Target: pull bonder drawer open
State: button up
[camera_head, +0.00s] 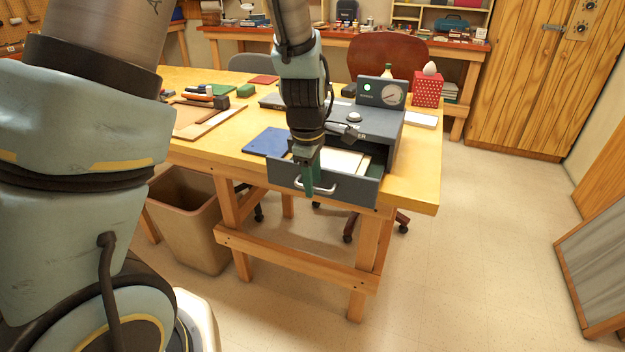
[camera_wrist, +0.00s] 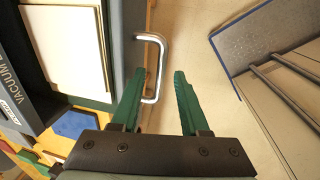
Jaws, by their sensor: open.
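The dark grey bonder (camera_head: 345,125) stands on the wooden table. Its drawer (camera_head: 340,188) sticks out past the table's front edge, open, with pale flat sheets inside. A silver bar handle (camera_head: 325,187) is on the drawer front. My gripper (camera_head: 310,183) points down at the handle's left part. In the wrist view, its green fingers (camera_wrist: 160,86) are apart with the handle (camera_wrist: 161,62) between them. The left finger is near the drawer front, the right finger is on the outer side, with a visible gap to the bar. I cannot tell whether the left finger touches it.
A blue flat piece (camera_head: 266,141) lies left of the bonder. A red dotted box (camera_head: 427,89) stands behind it. A brown bin (camera_head: 187,220) stands under the table at left. The floor at right (camera_head: 490,230) is clear, up to a grey wood-framed panel (camera_head: 598,270).

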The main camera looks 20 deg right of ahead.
notch_tip(320, 180, up, 11)
jog(key=s+a, duration=0.1)
jog(key=shift+s+a+f, duration=0.15)
jog(key=shift+s, duration=0.1)
dwell(0.5)
jog(key=a+f+m, duration=0.2)
jog(key=a+m, duration=0.3)
jog(key=a, duration=0.8)
jog(key=a+f+m+y, duration=0.1)
jog(key=a+m, duration=0.4)
jog(key=a, duration=0.9)
jog(key=shift+s+f+m, duration=0.4)
jog(key=shift+s+f, duration=0.05)
jog(key=shift+f, duration=0.1)
